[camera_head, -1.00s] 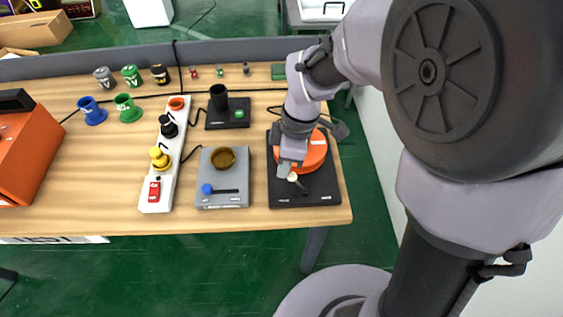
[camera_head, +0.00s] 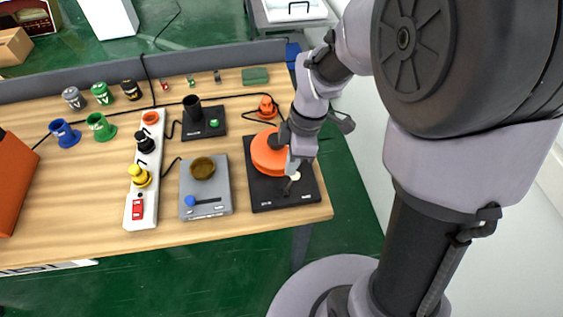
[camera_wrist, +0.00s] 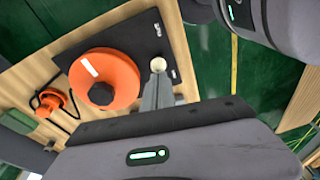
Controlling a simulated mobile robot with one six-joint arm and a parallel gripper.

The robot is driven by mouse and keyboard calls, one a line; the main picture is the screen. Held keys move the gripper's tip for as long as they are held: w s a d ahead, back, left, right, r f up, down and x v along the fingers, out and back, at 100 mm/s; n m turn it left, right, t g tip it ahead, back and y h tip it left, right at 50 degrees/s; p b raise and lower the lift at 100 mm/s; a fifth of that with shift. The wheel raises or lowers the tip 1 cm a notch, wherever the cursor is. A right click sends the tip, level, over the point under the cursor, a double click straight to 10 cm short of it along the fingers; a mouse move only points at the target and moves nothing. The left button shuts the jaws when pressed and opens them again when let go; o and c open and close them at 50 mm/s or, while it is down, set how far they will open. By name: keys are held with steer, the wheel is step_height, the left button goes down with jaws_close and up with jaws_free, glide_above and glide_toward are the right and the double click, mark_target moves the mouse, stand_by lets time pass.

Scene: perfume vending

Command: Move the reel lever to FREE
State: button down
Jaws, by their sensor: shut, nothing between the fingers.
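The reel is an orange disc (camera_head: 268,150) on a black base plate (camera_head: 262,195) at the table's right end. In the wrist view the disc (camera_wrist: 95,72) has a white stripe and a dark hub. The lever's cream knob (camera_head: 295,176) stands in the right half of the plate's front part. In the wrist view the knob (camera_wrist: 158,64) lies close to the right-hand of two small labels, which I cannot read. My gripper (camera_head: 291,168) is shut and empty, its fingertips (camera_wrist: 158,78) right at the knob, seemingly touching it. The fingers hide most of the lever arm.
A grey box (camera_head: 222,207) with a blue-knobbed slider is left of the plate. An orange plug-like part (camera_head: 267,107) with a black cable is behind the reel. A white strip (camera_head: 141,213) with buttons and several cups are farther left. The table's front and right edges are close.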

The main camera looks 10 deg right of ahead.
steer(key=shift+a+f, duration=0.1)
steer(key=shift+a, duration=0.05)
steer(key=shift+a+f+b, duration=0.25)
steer(key=shift+a+b, duration=0.1)
steer(key=shift+a, duration=0.3)
steer(key=d+r+p, duration=0.3)
steer(key=r+p, duration=0.4)
steer(key=r, duration=1)
steer(key=shift+w, duration=0.25)
